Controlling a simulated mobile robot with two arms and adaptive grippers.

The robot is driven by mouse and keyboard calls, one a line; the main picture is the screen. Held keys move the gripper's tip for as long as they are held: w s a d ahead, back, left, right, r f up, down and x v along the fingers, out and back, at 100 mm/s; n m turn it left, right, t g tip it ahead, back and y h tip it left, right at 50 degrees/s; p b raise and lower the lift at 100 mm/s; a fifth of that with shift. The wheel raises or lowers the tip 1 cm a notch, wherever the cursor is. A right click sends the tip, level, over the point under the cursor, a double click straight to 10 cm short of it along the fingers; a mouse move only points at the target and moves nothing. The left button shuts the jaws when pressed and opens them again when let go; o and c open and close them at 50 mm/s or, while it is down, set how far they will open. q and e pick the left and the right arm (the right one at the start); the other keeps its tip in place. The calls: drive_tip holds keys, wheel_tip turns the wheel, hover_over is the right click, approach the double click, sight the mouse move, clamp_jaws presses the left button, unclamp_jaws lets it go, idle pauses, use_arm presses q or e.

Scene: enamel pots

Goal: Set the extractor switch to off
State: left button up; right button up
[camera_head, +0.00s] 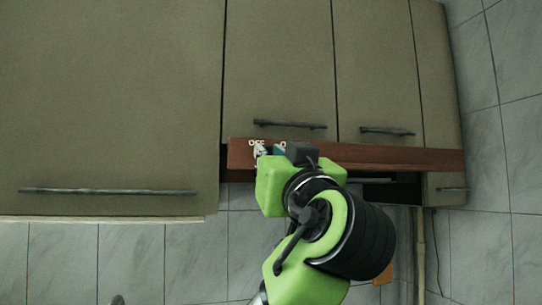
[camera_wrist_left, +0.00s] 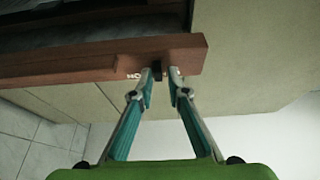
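The extractor switch (camera_wrist_left: 157,69) is a small black knob on the brown front panel (camera_head: 400,157) of the extractor. In the head view it is hidden or too small to make out, but the white OFF label shows at the panel's left end, with part of a second label to its right. My left gripper (camera_head: 269,150) is at these labels. In the left wrist view, upside down, its two fingertips (camera_wrist_left: 161,78) stand apart, one on each side of the switch. Whether they touch it I cannot tell. My right gripper is not in view.
Beige cabinet doors (camera_head: 278,70) with dark bar handles (camera_head: 290,125) hang above the panel. A larger cabinet (camera_head: 110,100) juts out to the left. Grey tiled wall (camera_head: 130,260) lies below, and a pale vertical pipe (camera_head: 420,250) stands at the right.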

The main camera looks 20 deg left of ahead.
use_arm(q)
drive_tip(key=v, duration=1.2)
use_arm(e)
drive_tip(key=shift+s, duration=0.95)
use_arm(q)
drive_tip(key=shift+d, duration=0.1)
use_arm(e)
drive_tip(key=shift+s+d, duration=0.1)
